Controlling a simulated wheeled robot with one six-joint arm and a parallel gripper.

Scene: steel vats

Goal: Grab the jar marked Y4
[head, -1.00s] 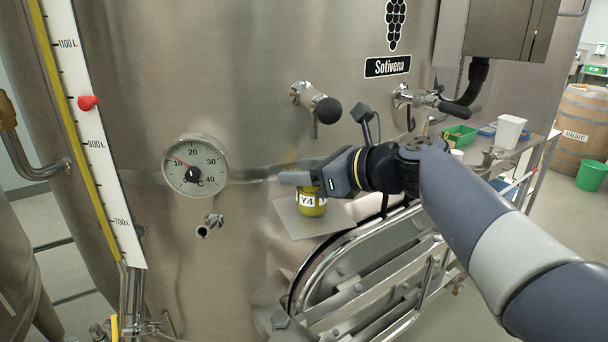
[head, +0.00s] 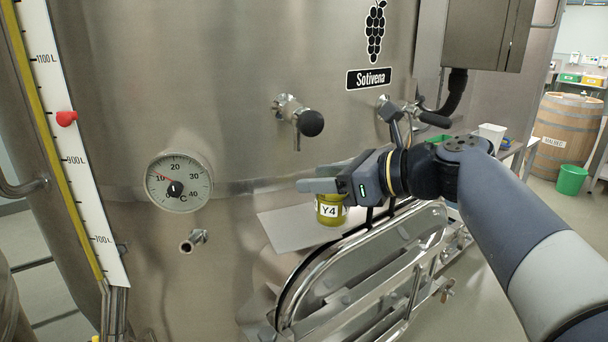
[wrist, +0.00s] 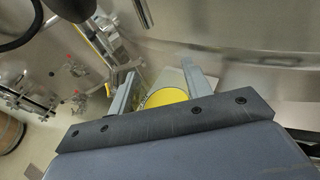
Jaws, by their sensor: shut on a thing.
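The jar marked Y4 (head: 331,209) is yellow-green with a white label, and its label faces the head camera. My gripper (head: 318,187) is shut on the upper part of the jar from the right. In the wrist view the jar's round yellow top (wrist: 166,97) sits between the two grey fingers of my gripper (wrist: 160,88). The jar is upright, over a flat grey shelf (head: 283,231) on the vat's front. I cannot tell whether its bottom touches the shelf.
The steel vat wall (head: 240,90) stands close behind the jar. A valve with a black knob (head: 309,122) juts out above, and a dial gauge (head: 178,183) is at left. The oval hatch (head: 380,262) lies below. A barrel (head: 565,130) and green bucket (head: 572,180) stand far right.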

